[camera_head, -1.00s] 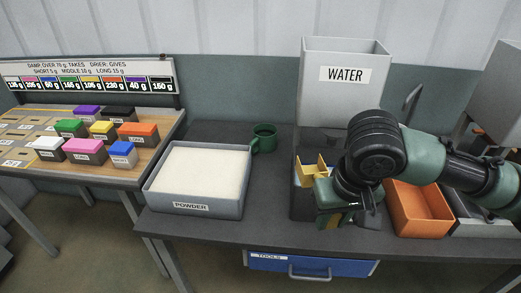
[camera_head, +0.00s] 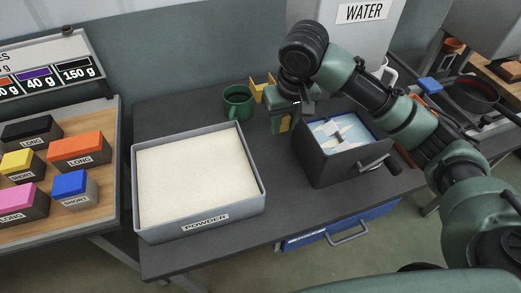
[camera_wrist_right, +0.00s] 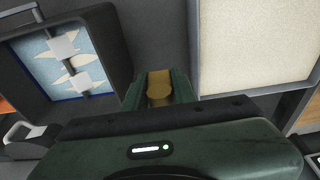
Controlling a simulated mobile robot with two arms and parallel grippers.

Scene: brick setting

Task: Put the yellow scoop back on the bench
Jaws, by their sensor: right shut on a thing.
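My right gripper (camera_head: 286,110) is shut on the yellow scoop (camera_head: 262,89) over the dark bench (camera_head: 270,182). The scoop's yellow part sticks out left of the jaws, and a bit more yellow shows below them. In the right wrist view the scoop (camera_wrist_right: 159,86) shows between the fingers, above dark bench surface. The gripper is between the powder tray and the dark mixing box. I cannot tell whether the scoop touches the bench. My left gripper is not in view.
The grey powder tray (camera_head: 258,190) is to the left, with a green mug (camera_head: 237,104) behind it. The dark box (camera_head: 345,167) with blue inside, white paddles and a crank stands right. The white water container (camera_head: 345,35) is behind. Bench between tray and box is clear.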

